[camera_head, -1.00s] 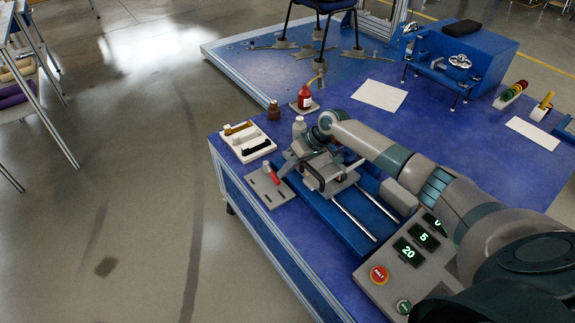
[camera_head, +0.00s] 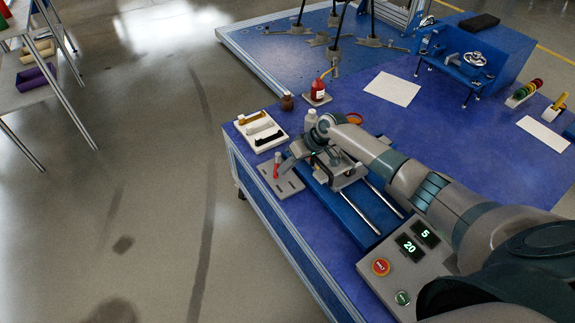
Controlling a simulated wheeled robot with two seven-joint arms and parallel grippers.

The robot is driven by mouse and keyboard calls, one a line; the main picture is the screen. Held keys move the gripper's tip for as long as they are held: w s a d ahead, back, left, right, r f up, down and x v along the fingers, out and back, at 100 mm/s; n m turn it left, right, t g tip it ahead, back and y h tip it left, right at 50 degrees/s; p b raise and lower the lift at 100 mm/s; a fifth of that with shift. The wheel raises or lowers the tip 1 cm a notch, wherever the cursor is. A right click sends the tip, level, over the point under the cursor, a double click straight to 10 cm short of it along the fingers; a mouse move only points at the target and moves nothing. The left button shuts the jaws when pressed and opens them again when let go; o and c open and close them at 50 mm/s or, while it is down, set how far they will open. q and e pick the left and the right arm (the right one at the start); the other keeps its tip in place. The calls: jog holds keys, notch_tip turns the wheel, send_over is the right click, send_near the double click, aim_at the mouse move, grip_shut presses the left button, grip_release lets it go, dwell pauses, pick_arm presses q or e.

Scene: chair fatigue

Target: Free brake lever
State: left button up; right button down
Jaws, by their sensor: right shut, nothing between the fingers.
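The brake lever (camera_head: 277,166), with a red handle, stands near upright on a grey slotted plate (camera_head: 290,185) at the table's near left corner. My right gripper (camera_head: 284,161) is shut and empty, right beside the lever. Whether its fingertips touch the handle is too small to tell. My right arm reaches in from the lower right, over a blue rail fixture with a grey carriage (camera_head: 350,172), and hides part of it. My left gripper is out of view.
A white tray (camera_head: 262,143) with several handle-like parts lies behind the plate. A control box (camera_head: 405,275) with green digits is at the front right.

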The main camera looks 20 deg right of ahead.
dwell(0.5)
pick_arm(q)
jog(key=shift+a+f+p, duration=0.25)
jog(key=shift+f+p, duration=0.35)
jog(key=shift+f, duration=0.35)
pick_arm(e)
jog(key=v, duration=1.7)
jog(key=shift+r, duration=0.15)
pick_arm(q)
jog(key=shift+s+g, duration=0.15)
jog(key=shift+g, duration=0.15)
pick_arm(e)
jog(key=shift+d, duration=0.1)
pick_arm(q)
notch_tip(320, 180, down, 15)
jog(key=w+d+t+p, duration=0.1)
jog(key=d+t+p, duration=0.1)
jog(key=p, duration=0.7)
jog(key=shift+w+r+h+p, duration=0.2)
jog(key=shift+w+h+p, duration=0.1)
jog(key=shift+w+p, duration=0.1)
pick_arm(e)
notch_tip(320, 180, up, 10)
